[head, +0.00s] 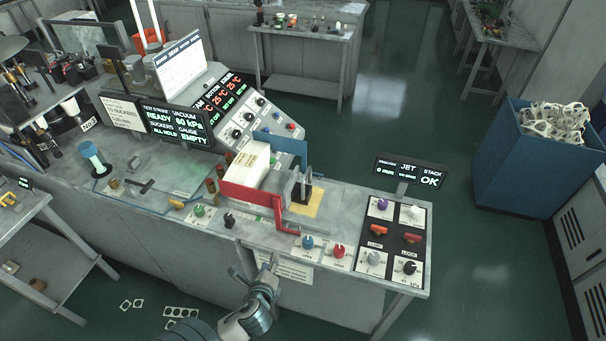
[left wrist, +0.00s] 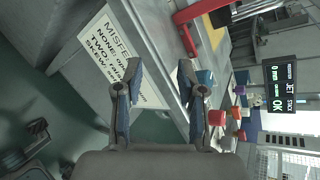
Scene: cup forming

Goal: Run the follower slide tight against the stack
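The stack (head: 247,165) is a pale cream block on the bench, between a red guide (head: 250,194) in front and a blue plate (head: 283,147) behind. A grey metal block with a dark upright (head: 303,187), which looks like the follower slide, stands at the stack's right end. I cannot tell whether they touch. My left gripper (head: 254,267) is in front of the bench's front face, below the red guide and away from the slide. In the left wrist view the gripper (left wrist: 158,68) has its fingers spread with nothing between them. My right gripper is out of view.
Blue (head: 308,242) and red (head: 340,251) knobs line the bench's front edge. A black control panel (head: 393,237) is at the right end, below a screen (head: 410,170) reading "JET STACK OK". A blue bin (head: 530,165) stands beyond. A printed label (head: 286,271) is on the front face.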

